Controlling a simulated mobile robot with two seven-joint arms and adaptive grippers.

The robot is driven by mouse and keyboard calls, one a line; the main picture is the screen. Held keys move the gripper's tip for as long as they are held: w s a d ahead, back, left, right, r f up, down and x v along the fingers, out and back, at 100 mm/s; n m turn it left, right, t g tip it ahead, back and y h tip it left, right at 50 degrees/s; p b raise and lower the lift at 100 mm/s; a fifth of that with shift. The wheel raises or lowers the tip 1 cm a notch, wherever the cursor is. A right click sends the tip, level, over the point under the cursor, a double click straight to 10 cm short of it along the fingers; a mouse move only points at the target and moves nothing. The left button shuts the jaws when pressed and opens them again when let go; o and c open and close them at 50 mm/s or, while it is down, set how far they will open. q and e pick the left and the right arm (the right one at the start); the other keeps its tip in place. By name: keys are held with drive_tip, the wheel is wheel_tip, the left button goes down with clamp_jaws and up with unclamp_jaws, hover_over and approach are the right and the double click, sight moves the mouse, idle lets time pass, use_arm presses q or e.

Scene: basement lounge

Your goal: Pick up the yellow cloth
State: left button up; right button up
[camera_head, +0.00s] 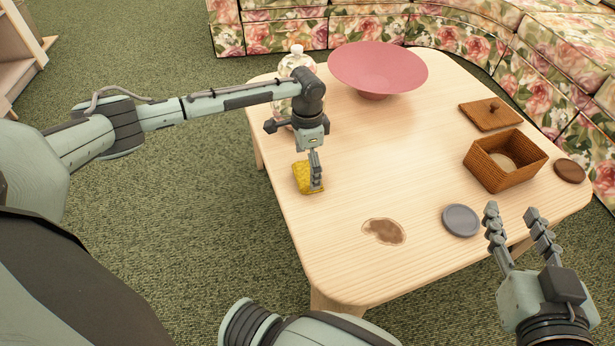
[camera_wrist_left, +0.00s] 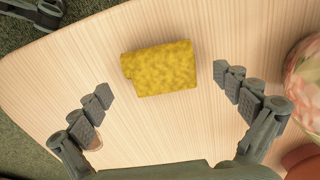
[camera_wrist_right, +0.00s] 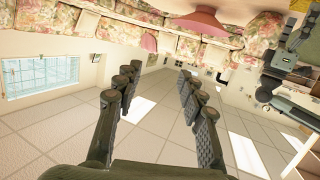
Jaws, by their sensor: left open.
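The yellow cloth (camera_head: 301,176) lies folded on the wooden table near its left edge. In the left wrist view the cloth (camera_wrist_left: 160,68) is a flat yellow rectangle lying ahead of and between the fingers. My left gripper (camera_head: 316,184) points down right at the cloth in the head view and hides part of it. In the left wrist view my left gripper (camera_wrist_left: 165,92) has its fingers wide apart with nothing between them. My right gripper (camera_head: 513,212) is open and empty at the table's front right; its spread fingers (camera_wrist_right: 160,85) also show in the right wrist view.
The table's middle is clear. A floral sofa (camera_head: 450,30) stands behind.

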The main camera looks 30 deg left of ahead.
use_arm(q)
drive_tip(key=shift+f, duration=1.2)
use_arm(e)
drive_tip(key=r, duration=0.1)
drive_tip(key=a+r+t+y, duration=0.1)
drive_tip(key=shift+w+a+r, duration=0.1)
drive_tip(key=shift+a+r, duration=0.1)
drive_tip(key=shift+r, duration=0.15)
use_arm(q)
drive_tip(key=shift+c, duration=0.5)
drive_tip(key=c, duration=1)
drive_tip(key=shift+r, duration=0.15)
